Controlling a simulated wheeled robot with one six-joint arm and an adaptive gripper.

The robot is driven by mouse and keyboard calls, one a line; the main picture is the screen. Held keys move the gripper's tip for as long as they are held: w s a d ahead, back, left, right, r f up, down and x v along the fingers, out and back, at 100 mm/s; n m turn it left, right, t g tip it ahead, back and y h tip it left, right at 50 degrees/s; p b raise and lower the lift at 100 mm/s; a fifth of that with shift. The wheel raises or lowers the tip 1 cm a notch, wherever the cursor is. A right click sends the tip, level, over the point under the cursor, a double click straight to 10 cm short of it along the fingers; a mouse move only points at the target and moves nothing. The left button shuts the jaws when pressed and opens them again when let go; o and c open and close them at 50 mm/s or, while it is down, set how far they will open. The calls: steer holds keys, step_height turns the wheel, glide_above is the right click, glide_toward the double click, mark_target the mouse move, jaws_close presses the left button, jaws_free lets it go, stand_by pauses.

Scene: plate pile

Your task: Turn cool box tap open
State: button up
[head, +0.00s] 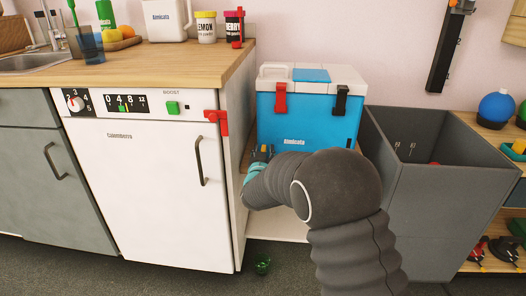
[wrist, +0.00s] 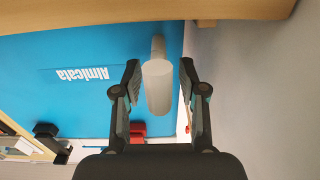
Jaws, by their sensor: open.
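The cool box (head: 285,118) is blue with a white lid, a red latch (head: 280,98) and a black latch (head: 341,100) in the head view. In the wrist view its blue front (wrist: 85,95) appears upside down. A pale grey cylindrical piece, apparently the tap (wrist: 158,85), sticks out from that front. My gripper (wrist: 160,64) is open, with one finger on each side of this piece. Gaps show between it and both fingers. In the head view my gripper (head: 262,154) is at the box's lower left and the tap cannot be seen.
A white dishwasher (head: 150,180) with a red lever (head: 218,120) stands close left of the box, its side panel (wrist: 255,90) near my gripper. A grey open bin (head: 440,190) stands at right. A wooden board (wrist: 100,12) lies under the box. A green object (head: 263,265) is on the floor.

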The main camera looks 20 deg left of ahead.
steer(key=v, duration=1.2)
steer(key=shift+f, duration=0.1)
